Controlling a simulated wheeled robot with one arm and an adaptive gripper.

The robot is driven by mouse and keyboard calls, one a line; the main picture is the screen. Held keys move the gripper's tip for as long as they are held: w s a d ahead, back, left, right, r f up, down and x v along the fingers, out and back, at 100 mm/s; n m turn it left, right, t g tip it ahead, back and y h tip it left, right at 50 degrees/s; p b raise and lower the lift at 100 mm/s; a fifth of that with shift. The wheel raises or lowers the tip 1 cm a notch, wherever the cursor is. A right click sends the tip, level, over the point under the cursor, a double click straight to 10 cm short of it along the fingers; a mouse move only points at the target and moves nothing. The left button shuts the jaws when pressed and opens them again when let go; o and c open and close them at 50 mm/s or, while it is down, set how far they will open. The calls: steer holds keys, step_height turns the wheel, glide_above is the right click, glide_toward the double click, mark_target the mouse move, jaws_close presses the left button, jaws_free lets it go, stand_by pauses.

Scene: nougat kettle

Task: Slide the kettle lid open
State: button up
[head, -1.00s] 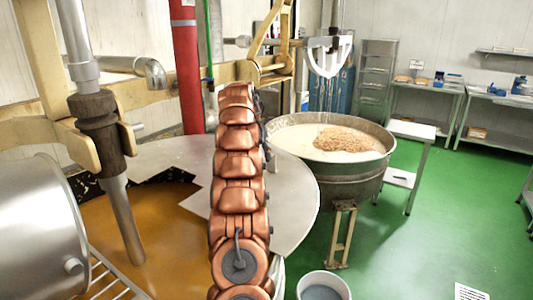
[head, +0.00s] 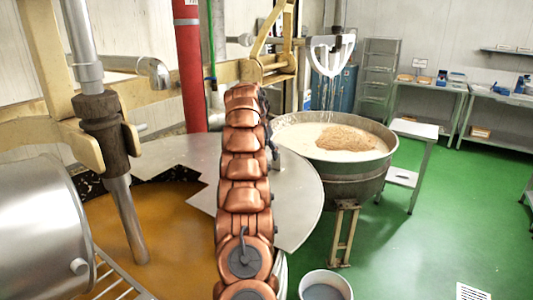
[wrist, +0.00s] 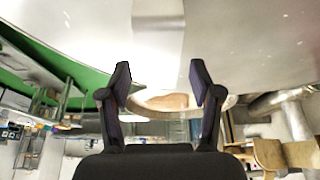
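The lid (head: 297,200) is a flat grey metal disc over part of the near kettle, whose orange-brown inside (head: 165,225) shows on the left. A small grey post (head: 275,155), perhaps the lid's handle, stands just right of my copper-coloured arm, which hides the lid's middle. In the wrist view, my gripper (wrist: 160,82) is open, its two dark fingers apart with nothing between them. The lid's shiny surface (wrist: 245,35) fills the top of that view, with a grey bar-like shape (wrist: 158,25) ahead of the fingers. I cannot tell whether they touch.
A second kettle (head: 350,180) with pale contents stands behind the lid under a white stirrer (head: 330,55). A metal drum (head: 40,230) and an upright shaft (head: 125,215) are on the left. A bucket (head: 325,287) stands in front.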

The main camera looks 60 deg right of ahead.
stand_by(0.3)
steer(key=shift+v, duration=1.2)
steer(key=shift+a+r, duration=0.25)
steer(key=shift+r, duration=0.1)
steer(key=shift+a, duration=0.1)
steer(key=shift+a+r, duration=0.1)
steer(key=shift+r, duration=0.05)
steer(key=shift+w+a+f, duration=0.1)
steer(key=shift+a+f, duration=0.05)
steer(key=shift+a, duration=0.5)
steer(key=shift+w+a+f, duration=0.1)
steer(key=shift+a, duration=0.55)
steer(key=w+a, duration=0.2)
steer(key=a, duration=1.4)
steer(key=shift+a, duration=0.3)
